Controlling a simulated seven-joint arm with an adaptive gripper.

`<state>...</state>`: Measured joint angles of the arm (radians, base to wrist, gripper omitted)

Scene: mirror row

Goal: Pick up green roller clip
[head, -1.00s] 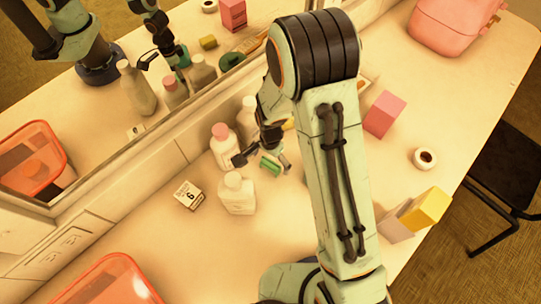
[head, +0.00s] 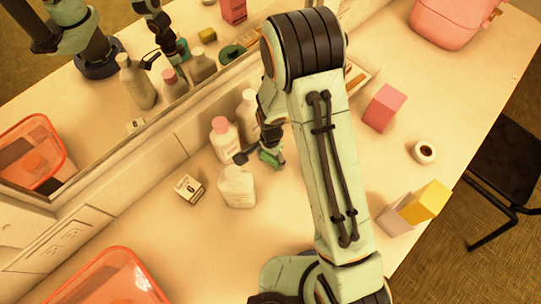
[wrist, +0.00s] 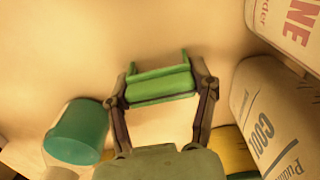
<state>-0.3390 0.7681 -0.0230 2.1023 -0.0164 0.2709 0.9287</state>
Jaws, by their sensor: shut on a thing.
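The green roller clip shows between my fingers in the wrist view (wrist: 160,84), lying crosswise with its ridges along its length. My gripper (wrist: 161,90) is shut on it, one finger against each end. In the head view my gripper (head: 262,159) is low over the counter beside the bottles, with the green clip (head: 270,156) partly hidden by the fingers. I cannot tell whether the clip touches the counter.
A pink-capped bottle (head: 224,140), a white bottle (head: 237,187) and another bottle (head: 249,112) stand close to my gripper. A small box (head: 188,188) lies left. A teal cylinder (wrist: 78,132) is nearby. The mirror (head: 120,110) runs behind.

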